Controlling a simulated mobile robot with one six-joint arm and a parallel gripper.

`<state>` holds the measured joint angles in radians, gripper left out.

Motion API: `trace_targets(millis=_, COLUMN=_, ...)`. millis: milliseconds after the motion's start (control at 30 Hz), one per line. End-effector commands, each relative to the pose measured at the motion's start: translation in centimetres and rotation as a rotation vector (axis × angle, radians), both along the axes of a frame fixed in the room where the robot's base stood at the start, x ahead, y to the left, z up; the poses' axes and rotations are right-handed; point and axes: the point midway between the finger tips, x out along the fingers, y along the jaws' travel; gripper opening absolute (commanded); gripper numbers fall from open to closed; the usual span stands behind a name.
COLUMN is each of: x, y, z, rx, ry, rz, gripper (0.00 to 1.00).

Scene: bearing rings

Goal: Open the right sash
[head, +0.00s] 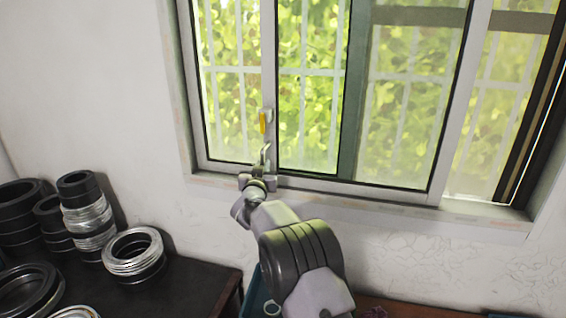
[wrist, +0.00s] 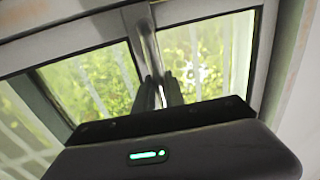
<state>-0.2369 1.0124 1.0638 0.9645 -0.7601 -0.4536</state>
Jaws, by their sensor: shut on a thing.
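The window's right sash has a pale frame with an upright stile (head: 269,60) at its left side and another pale stile (head: 466,80) at its right. A small yellow-and-white catch (head: 263,122) sits on the left stile. My gripper (head: 264,153) is at the lower part of this left stile, just below the catch. In the wrist view my gripper's dark fingers (wrist: 165,90) are closed at a narrow pale upright (wrist: 150,45) between two panes. The exact gripped part is mostly hidden by the fingers. A bright strip shows between the sash's right stile and the dark right jamb (head: 530,130).
A pale sill (head: 400,205) runs below the window. A dark table (head: 190,290) at left carries several stacked black and silver bearing rings (head: 133,250). A teal bin (head: 256,295) stands below my arm. Foliage and upright bars show outside.

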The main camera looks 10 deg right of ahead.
Motion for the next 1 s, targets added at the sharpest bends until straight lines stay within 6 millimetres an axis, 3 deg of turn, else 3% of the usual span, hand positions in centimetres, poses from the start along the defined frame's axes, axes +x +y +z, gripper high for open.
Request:
trace_targets(millis=233, x=0.9, y=2.1, z=0.2, rx=0.0, ry=-0.002, rz=0.001, gripper=0.0)
trace_targets(millis=667, x=1.0, y=2.4, z=0.1, rx=-0.001, ry=-0.003, rz=0.0, gripper=0.0)
trace_targets(millis=700, x=1.0, y=2.3, z=0.1, rx=-0.001, ry=-0.003, rz=0.0, gripper=0.22)
trace_targets(millis=767, x=1.0, y=2.3, z=0.1, rx=-0.001, ry=-0.003, rz=0.0, gripper=0.34)
trace_targets(millis=1000, x=1.0, y=2.3, z=0.0, rx=0.0, ry=-0.002, rz=0.0, gripper=0.36)
